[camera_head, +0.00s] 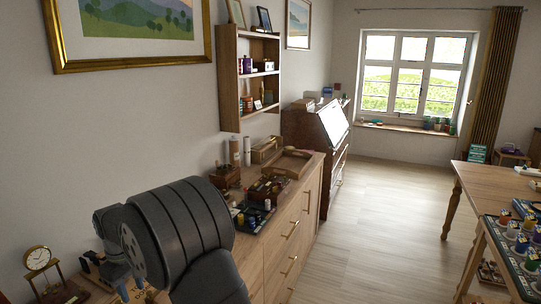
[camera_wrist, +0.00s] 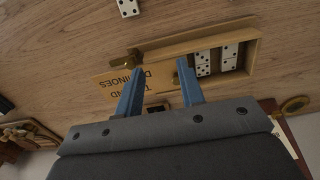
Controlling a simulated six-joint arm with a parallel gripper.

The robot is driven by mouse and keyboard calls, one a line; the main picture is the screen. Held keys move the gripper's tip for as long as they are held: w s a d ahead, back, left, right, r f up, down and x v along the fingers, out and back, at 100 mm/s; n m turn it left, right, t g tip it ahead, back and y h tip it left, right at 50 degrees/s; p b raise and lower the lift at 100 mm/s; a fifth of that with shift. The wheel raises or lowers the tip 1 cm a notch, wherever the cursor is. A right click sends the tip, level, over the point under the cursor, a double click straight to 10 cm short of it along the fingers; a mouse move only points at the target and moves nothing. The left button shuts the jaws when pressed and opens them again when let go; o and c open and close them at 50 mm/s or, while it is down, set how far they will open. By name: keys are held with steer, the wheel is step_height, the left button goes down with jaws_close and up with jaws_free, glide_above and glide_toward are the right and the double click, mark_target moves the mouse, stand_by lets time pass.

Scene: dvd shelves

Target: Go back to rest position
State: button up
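My gripper (camera_wrist: 159,67) shows in the wrist view with two blue fingers spread apart and nothing visible held between them. Its fingers point over a wooden domino box (camera_wrist: 227,38) on a wooden surface. The box is partly uncovered, with white dominoes (camera_wrist: 218,60) inside. A wooden lid (camera_wrist: 112,82) with dark lettering lies around the fingertips; I cannot tell whether they touch it. In the head view my dark arm fills the lower left and hides most of the gripper.
One domino (camera_wrist: 128,7) lies loose on the surface. A brass clock (camera_head: 38,258) stands left of my arm. The wooden dresser (camera_head: 295,215) carries a tray of small items (camera_head: 250,213) right of my arm. A wall shelf (camera_head: 229,90) hangs above. The floor (camera_head: 385,220) is open.

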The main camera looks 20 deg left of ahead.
steer(key=w+d+f+m, duration=0.4)
steer(key=w+d, duration=0.5)
steer(key=w, duration=0.2)
steer(key=w+d+f+m, duration=0.3)
steer(key=w+d, duration=0.7)
steer(key=w, duration=0.1)
steer(key=w+d+f+m, duration=0.2)
steer(key=d, duration=0.6)
steer(key=w+d+f+m, duration=0.3)
steer(key=d, duration=0.6)
steer(key=w+d+f+m, duration=0.2)
steer(key=d+f, duration=0.1)
steer(key=d, duration=0.5)
steer(key=shift+w+d, duration=0.25)
steer(key=shift+w, duration=0.1)
steer(key=shift+o, duration=0.3)
steer(key=shift+f, duration=0.1)
